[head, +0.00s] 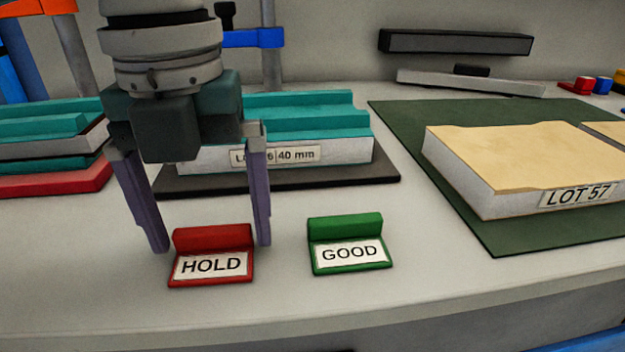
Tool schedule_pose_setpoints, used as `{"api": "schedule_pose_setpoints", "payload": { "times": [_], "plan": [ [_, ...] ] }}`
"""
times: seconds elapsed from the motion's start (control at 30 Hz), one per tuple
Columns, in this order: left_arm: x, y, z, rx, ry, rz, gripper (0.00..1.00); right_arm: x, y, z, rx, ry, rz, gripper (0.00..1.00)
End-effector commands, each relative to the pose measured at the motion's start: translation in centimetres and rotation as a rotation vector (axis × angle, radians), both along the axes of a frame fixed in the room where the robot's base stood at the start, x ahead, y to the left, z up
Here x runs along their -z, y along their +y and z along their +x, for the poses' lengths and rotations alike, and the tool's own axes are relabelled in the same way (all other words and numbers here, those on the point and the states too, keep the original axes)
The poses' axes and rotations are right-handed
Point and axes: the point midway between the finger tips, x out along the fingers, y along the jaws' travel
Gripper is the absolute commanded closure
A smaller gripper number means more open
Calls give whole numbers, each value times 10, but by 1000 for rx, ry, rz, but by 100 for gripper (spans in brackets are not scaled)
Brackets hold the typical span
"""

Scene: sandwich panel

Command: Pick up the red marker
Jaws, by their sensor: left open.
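The red marker (212,238) is a small red block with a sloped front and a white label reading HOLD. It stands on the light worktop near the front edge, left of the middle. My left gripper (211,247) comes down from above with its fingers open. One finger is at the left of the red marker and the other at its right, close to its upper part. I cannot tell whether either finger touches it. My right gripper is not in view.
A green GOOD marker (346,227) stands just right of the red one. Behind are teal-topped panels on a dark mat (330,177) and a red mat (55,186). A LOT 57 panel (480,185) lies on a green mat (485,233). The front strip of worktop (120,300) is clear.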

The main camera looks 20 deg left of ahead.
Motion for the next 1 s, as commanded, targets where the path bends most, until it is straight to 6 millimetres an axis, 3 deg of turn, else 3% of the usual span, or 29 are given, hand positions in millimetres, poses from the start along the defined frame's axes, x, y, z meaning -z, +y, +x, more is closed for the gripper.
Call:
{"api": "schedule_pose_setpoints", "payload": {
  "times": [0.17, 0.77, 1.0],
  "plan": [
    [0, 0, 0, 0, -1, 0, 0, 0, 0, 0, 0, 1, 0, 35],
    [-1, 0, 0, -1, -1, 0, 68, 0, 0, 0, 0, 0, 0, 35],
    [-1, 0, 1, -1, -3, -1, 69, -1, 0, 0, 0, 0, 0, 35]
  ]
}}
